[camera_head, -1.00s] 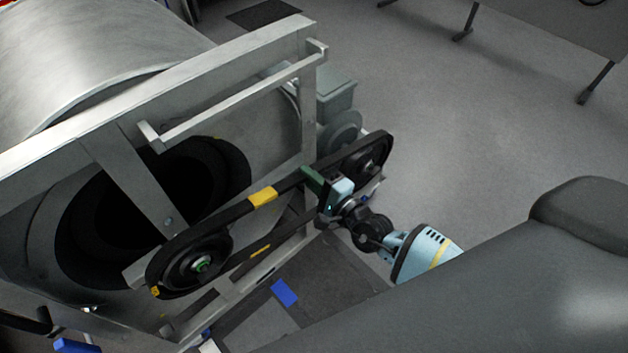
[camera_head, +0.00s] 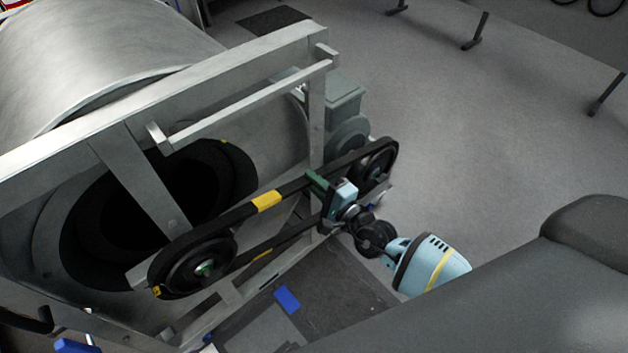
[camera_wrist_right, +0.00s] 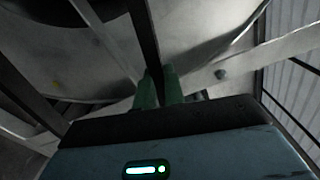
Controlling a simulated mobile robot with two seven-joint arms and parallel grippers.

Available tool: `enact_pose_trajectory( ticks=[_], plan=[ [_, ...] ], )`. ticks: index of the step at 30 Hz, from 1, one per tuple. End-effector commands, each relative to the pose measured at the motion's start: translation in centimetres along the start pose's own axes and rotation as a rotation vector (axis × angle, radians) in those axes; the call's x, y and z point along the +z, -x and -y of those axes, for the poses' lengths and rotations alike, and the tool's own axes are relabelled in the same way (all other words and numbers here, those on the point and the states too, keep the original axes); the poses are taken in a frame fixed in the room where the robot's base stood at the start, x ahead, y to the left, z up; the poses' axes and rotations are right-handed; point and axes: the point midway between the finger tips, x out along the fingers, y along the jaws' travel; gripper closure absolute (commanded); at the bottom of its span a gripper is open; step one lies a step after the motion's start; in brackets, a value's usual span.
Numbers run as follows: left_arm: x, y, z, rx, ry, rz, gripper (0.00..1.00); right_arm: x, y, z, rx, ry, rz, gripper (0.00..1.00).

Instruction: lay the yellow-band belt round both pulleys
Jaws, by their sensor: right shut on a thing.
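The black belt (camera_head: 225,217) with yellow bands (camera_head: 267,200) runs round the large left pulley (camera_head: 203,270) and reaches round the smaller right pulley (camera_head: 374,168). I cannot tell whether it sits fully in both grooves. Its lower run is partly hidden behind my arm. My right gripper (camera_head: 316,184) is shut on the upper run, nearer the right pulley. In the right wrist view, the green fingers (camera_wrist_right: 159,88) close on the dark belt (camera_wrist_right: 146,42). My left gripper is not in view.
A grey metal frame (camera_head: 232,67) with a handrail (camera_head: 250,104) stands behind the pulleys, before a large drum (camera_head: 90,55). A grey-green motor housing (camera_head: 345,98) is behind the right pulley. A blue patch (camera_head: 287,299) lies below.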

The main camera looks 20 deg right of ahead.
Motion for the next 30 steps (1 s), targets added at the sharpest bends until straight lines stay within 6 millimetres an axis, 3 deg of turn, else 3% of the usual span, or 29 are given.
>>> enact_pose_trajectory(
  ticks=[9, 10, 15, 20, 25, 30],
  plan=[
    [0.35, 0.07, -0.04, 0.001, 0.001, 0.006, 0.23, -0.01, 0.05, -0.03, -0.002, -0.001, 0.000, 1.00],
    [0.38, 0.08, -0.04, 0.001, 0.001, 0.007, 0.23, -0.01, 0.05, -0.03, -0.002, -0.001, 0.000, 0.85],
    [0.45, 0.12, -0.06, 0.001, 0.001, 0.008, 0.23, -0.02, 0.06, -0.06, -0.002, -0.001, 0.000, 0.64],
    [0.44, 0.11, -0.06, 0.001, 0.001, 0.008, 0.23, -0.02, 0.07, -0.10, -0.001, 0.000, 0.000, 0.64],
    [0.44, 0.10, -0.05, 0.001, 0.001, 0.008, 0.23, -0.04, 0.10, -0.21, 0.002, 0.000, 0.000, 0.46],
    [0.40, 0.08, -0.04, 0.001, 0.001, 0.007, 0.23, -0.03, 0.09, -0.17, 0.001, 0.000, 0.000, 0.46]
  ],
)
